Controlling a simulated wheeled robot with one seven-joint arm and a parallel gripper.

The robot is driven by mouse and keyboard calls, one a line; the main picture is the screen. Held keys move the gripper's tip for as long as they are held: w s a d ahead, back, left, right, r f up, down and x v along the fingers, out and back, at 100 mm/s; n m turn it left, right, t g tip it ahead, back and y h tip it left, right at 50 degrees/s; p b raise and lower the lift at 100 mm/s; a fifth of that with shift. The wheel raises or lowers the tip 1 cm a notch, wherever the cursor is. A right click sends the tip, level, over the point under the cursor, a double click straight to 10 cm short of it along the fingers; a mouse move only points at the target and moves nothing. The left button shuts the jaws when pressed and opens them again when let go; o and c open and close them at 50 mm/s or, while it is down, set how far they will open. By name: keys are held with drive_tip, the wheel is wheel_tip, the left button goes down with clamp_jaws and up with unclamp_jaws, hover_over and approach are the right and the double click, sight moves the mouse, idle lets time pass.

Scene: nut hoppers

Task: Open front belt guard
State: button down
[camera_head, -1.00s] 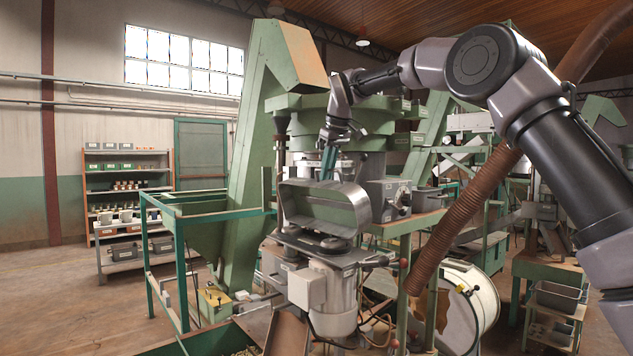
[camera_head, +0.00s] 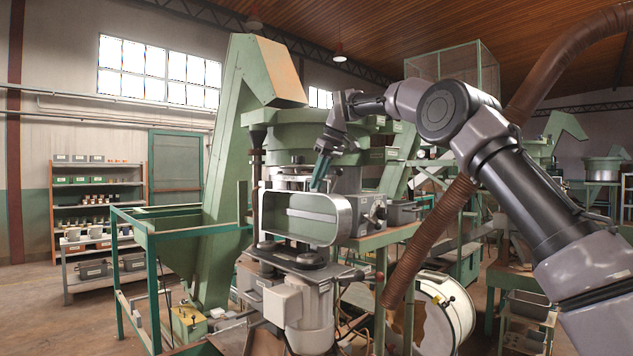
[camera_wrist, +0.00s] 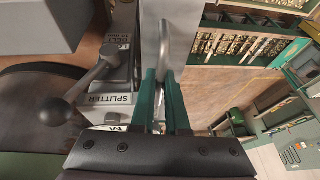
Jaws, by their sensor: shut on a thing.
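In the wrist view my gripper (camera_wrist: 160,98) is shut on a thin metal part of the guard (camera_wrist: 180,30).
The motor (camera_head: 310,305) hangs below the guard. A brown hose (camera_head: 432,240) runs close to my arm. Open floor (camera_head: 50,310) lies at the left.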

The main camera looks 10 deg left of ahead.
drive_tip(key=shift+f, duration=0.2)
drive_tip(key=c, duration=0.9)
unclamp_jaws()
drive_tip(key=shift+r, duration=0.1)
drive_tip(key=v, duration=1)
drive_tip(key=shift+d+r, duration=0.15)
drive_tip(key=shift+r, duration=0.15)
drive_tip(key=shift+d, duration=0.1)
